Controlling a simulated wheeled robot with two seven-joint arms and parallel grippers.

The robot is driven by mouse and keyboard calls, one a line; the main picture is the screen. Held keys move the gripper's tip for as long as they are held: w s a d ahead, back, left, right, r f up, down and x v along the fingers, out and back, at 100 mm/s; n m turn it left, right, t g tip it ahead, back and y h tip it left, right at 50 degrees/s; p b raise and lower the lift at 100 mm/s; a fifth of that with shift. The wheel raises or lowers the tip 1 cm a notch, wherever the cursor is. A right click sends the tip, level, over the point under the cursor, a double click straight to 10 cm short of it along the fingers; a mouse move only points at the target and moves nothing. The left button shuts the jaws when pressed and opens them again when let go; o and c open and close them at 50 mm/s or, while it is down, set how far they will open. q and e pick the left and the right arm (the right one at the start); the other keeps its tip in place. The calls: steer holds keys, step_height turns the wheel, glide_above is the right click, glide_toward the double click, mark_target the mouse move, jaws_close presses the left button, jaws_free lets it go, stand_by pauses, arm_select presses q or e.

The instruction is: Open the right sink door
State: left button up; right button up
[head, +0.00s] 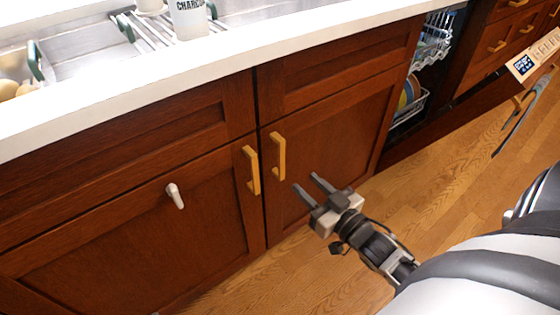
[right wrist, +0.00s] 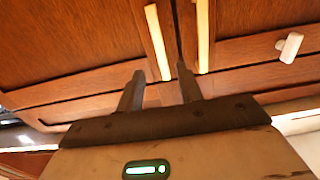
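The right sink door (head: 335,135) is a brown wooden panel, shut flush with the cabinet. Its upright yellow handle (head: 279,155) is near its left edge, close to the left door's handle (head: 252,170). My right gripper (head: 306,181) is open and empty, in front of the right door, slightly right of and below its handle. In the right wrist view, which looks turned over, the right door's handle (right wrist: 158,42) appears beyond and between the open fingers (right wrist: 160,90). The fingers do not appear to touch it. My left gripper is not in view.
The left sink door (head: 130,230) is shut and has a small pale knob (head: 175,196). A white counter edge (head: 200,70) overhangs above. An open dishwasher (head: 420,75) with racks stands to the right. The wooden floor (head: 430,165) in front is clear.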

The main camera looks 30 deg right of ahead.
mark_target(283, 162)
steer(key=w, duration=0.3)
steer(key=w+b, duration=0.1)
steer(key=w, duration=0.5)
steer(key=shift+w+a+f+b, duration=0.1)
steer(key=shift+w+a+b, duration=0.2)
steer(key=shift+w+a, duration=0.1)
steer(key=shift+w, duration=0.45)
jaws_close()
